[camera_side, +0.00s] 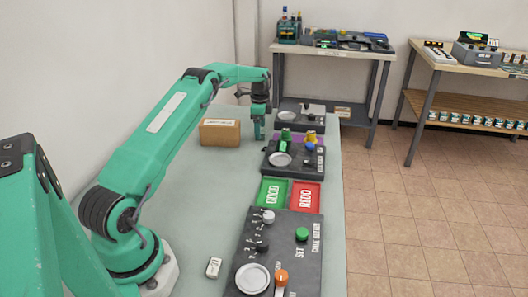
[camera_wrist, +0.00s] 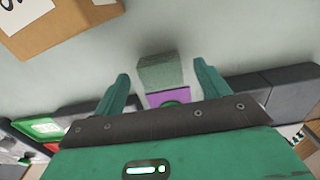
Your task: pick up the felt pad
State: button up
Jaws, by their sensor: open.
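A grey-green, rough-textured block (camera_wrist: 159,72), which looks like the felt pad, sits on the table in the wrist view, next to a purple surface (camera_wrist: 168,98). My gripper (camera_wrist: 162,71) is open, with one finger to each side of the block and a gap on both sides. In the side view my gripper (camera_side: 258,132) points down at the far part of the table, left of the dark panels. I cannot make out the pad there; it seems hidden by my gripper.
A cardboard box (camera_side: 220,132) with a white label stands left of my gripper; it also shows in the wrist view (camera_wrist: 75,28). Dark control panels (camera_side: 292,160) line the table's right side, with a green GOOD tray (camera_side: 272,192) and red REDO tray (camera_side: 306,197). The table's middle is clear.

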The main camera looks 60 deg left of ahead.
jog(key=shift+f, duration=0.8)
jog(key=c, duration=1)
jog(key=shift+c, duration=0.2)
jog(key=shift+r, duration=0.2)
jog(key=shift+r, duration=1.35)
jog(key=d+r, duration=0.8)
jog(key=d, duration=0.3)
jog(key=shift+d, duration=0.35)
